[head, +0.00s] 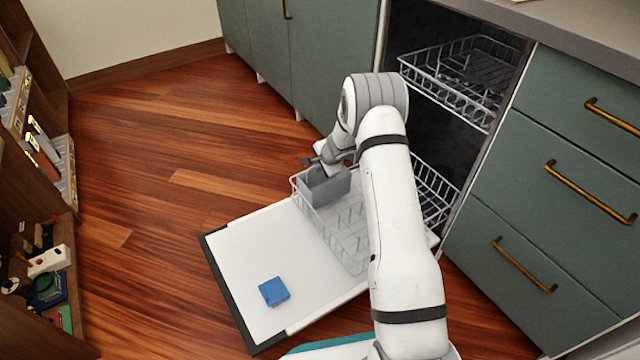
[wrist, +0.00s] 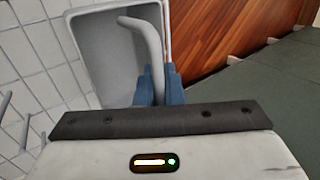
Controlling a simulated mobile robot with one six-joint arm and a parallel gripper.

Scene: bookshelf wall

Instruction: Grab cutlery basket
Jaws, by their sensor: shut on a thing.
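The grey cutlery basket (head: 325,187) stands in the far left corner of the pulled-out lower dishwasher rack (head: 345,235). In the wrist view the basket (wrist: 100,50) is an open grey box with a curved handle (wrist: 152,45); the part of its inside that shows looks empty. My gripper (head: 318,165) is at the top of the basket in the head view. In the wrist view my gripper's blue fingers (wrist: 158,88) are shut on the handle. My arm hides part of the rack.
The dishwasher door (head: 250,260) lies open and low, with a blue block (head: 274,291) on it. An upper rack (head: 465,75) is partly out. Drawers (head: 550,190) are at right, a bookshelf (head: 40,160) at left. The wooden floor (head: 150,190) between is clear.

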